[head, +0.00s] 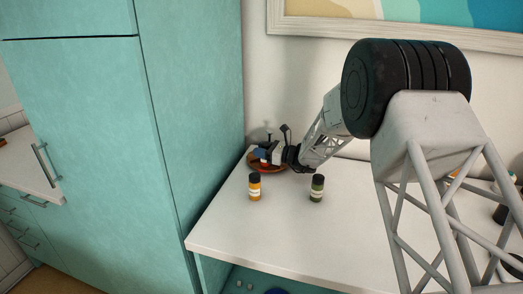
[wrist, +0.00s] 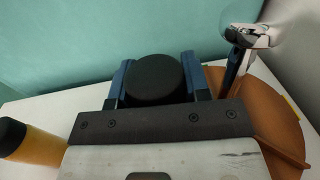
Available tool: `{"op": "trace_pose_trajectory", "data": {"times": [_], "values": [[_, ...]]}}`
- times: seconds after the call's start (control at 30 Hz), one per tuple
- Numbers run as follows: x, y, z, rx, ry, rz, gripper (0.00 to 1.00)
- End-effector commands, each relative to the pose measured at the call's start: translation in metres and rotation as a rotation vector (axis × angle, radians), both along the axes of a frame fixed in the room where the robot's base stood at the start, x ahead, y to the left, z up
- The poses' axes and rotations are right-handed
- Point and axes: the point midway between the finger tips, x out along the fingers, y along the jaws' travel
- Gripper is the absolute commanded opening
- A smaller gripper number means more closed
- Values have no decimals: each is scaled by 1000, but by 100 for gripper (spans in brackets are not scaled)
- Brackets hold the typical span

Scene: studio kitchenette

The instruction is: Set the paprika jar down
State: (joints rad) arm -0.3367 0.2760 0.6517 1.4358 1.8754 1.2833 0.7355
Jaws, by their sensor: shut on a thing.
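My gripper (head: 265,156) is at the back left of the white counter, by the teal cabinet, over or beside a round orange-brown tray. In the wrist view my gripper (wrist: 158,80) has its two blue fingers shut on a jar with a black lid (wrist: 153,78), taken to be the paprika jar. The lid faces the camera and hides the jar's body. In the head view the jar is mostly hidden by the gripper; I cannot tell whether its base touches anything.
The tray (wrist: 280,125) lies right of the gripper in the wrist view, with a shiny metal-topped object (wrist: 250,36) near it. A yellow jar (head: 254,191) and a green jar (head: 317,191) stand nearer the front. The teal cabinet (head: 195,130) bounds the left. The counter's front left (head: 235,232) is clear.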

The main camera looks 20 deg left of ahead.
Motion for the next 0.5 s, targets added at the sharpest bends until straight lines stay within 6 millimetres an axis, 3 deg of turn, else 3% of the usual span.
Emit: {"op": "trace_pose_trajectory", "data": {"times": [0.07, 0.1, 0.23, 0.5], "values": [[0, 0, -2, 0, 1, 0, 17], [0, 0, -2, 0, 0, 0, 49], [0, 0, -2, 0, 0, 0, 69], [0, 0, -1, 0, 0, 0, 69]]}}
